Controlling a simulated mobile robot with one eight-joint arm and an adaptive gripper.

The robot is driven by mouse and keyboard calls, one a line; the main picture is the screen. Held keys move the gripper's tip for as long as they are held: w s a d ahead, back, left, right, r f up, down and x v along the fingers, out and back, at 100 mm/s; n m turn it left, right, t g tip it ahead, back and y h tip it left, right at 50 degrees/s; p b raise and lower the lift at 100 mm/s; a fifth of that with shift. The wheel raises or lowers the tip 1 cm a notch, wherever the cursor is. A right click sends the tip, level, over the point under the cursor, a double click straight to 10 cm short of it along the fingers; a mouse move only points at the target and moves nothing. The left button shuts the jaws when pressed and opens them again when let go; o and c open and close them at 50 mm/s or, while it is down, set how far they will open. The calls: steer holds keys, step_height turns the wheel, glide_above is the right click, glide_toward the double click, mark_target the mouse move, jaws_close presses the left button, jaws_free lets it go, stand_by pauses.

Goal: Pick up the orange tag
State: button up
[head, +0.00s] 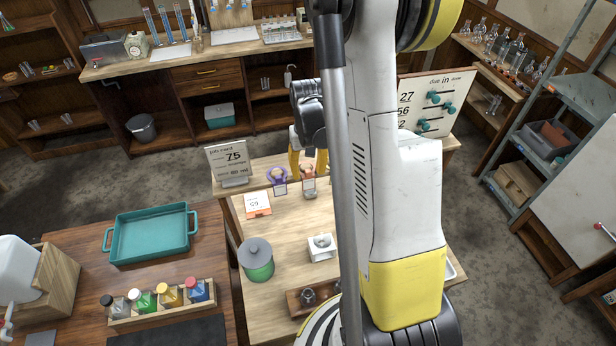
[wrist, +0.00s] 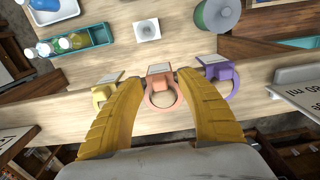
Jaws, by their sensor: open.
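The orange tag (wrist: 158,73), with a ring-shaped loop and a white label plate, is in the middle of the wrist view. It also shows in the head view (head: 309,187) near the far edge of the light wooden table, partly behind my gripper. My gripper (wrist: 161,78) is open, its yellow fingers on either side of the orange tag; I cannot tell if they touch it. In the head view my gripper (head: 307,170) points down by the tag. A purple tag (wrist: 219,72) is right of it and a yellow tag (wrist: 102,91) left of it in the wrist view.
On the table (head: 290,225) are a job card (head: 229,163), a small orange-based card (head: 257,203), a green lidded jar (head: 257,262) and a white block (head: 322,247). A teal tray (head: 150,234) and a bottle rack (head: 162,305) are at left.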

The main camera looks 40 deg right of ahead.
steer(key=shift+c, duration=0.5)
steer(key=c, duration=0.8)
